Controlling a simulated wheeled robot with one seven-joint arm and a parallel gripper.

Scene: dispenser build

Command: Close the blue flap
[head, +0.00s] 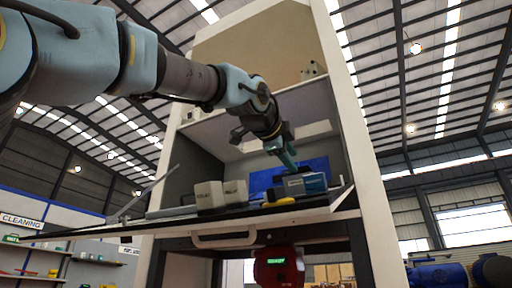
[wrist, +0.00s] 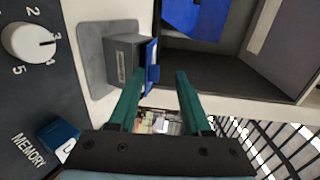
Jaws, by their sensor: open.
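A small grey box (wrist: 122,60) with a thin blue flap (wrist: 152,55) on its right side shows in the wrist view. The flap stands upright along the box edge and has a small tab at its lower end. My gripper (wrist: 159,84) is open, its green fingers just below the flap and tab, with nothing visibly held between them. Contact with the flap cannot be told. In the head view, my gripper (head: 289,167) points down into the cabinet, above a blue-grey box (head: 306,183). A larger blue panel (head: 319,166) stands behind it.
A white knob (wrist: 30,42) and a blue block (wrist: 58,134) by the word MEMORY lie left in the wrist view. Pale boxes (head: 209,196) stand on the cabinet's lowered shelf, left of my gripper. A yellow item (head: 279,202) lies near the front. A red READY unit (head: 279,270) hangs below.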

